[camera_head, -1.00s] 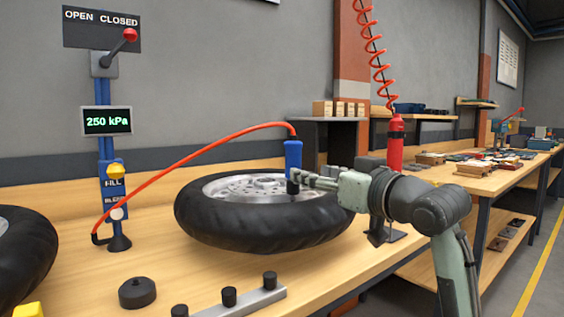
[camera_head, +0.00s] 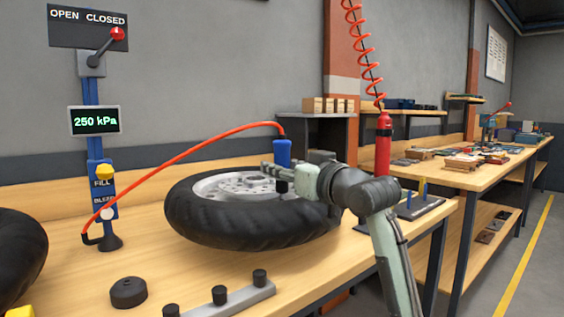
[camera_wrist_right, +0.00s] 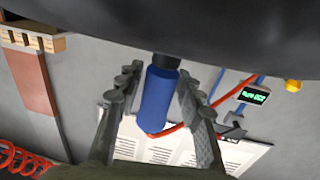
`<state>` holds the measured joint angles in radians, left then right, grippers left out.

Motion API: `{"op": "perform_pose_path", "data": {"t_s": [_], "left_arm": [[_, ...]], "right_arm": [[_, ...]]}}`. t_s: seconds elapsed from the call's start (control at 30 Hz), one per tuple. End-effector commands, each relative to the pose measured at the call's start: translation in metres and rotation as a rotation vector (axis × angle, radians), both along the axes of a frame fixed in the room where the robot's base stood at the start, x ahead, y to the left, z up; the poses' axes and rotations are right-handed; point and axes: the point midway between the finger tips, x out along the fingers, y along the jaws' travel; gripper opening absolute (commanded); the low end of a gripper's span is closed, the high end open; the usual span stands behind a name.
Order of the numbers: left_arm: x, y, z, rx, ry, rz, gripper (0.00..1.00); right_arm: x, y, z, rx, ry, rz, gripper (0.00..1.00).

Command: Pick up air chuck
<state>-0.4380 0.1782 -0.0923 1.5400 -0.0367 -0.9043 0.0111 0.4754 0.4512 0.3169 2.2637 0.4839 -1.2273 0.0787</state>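The air chuck (camera_head: 283,152) is a blue cylinder with a black lower end, standing upright over the wheel (camera_head: 240,228), with a red hose from its top. My right gripper (camera_head: 276,172) reaches in from the right, its fingers at the chuck's lower part. In the right wrist view the chuck (camera_wrist_right: 157,102) sits between the two fingers (camera_wrist_right: 158,90). The fingers are apart on either side of it, with a gap visible on the left; contact on the right is unclear. The chuck's black tip meets the dark tire at the top. My left gripper is out of view.
The red hose (camera_head: 190,152) arcs to a blue post with a display (camera_head: 95,121) reading 250 kPa. A black round part (camera_head: 128,293) and a grey bar with black knobs (camera_head: 235,300) lie in front.

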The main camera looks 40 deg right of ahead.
Motion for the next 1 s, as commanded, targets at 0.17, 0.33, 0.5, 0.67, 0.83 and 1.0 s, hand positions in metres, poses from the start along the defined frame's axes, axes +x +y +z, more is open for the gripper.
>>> {"op": "perform_pose_path", "data": {"t_s": [0.17,0.33,0.5,0.67,0.83,1.0], "left_arm": [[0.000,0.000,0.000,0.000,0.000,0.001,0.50],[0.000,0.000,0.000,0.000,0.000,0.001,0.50],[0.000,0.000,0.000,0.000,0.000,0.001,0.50],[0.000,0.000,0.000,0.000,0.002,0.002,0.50],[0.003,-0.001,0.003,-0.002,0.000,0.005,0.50],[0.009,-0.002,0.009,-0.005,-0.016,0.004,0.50]], "right_arm": [[0.000,0.000,0.000,0.000,0.000,0.000,0.11],[0.000,0.000,0.001,0.000,-0.001,0.000,0.00],[0.000,0.000,0.001,-0.001,-0.001,0.000,0.00],[0.000,0.000,0.006,-0.002,-0.003,0.000,0.00],[-0.001,0.000,0.028,-0.004,-0.008,-0.001,0.00],[0.005,0.019,0.054,-0.002,-0.006,0.004,0.00]]}}
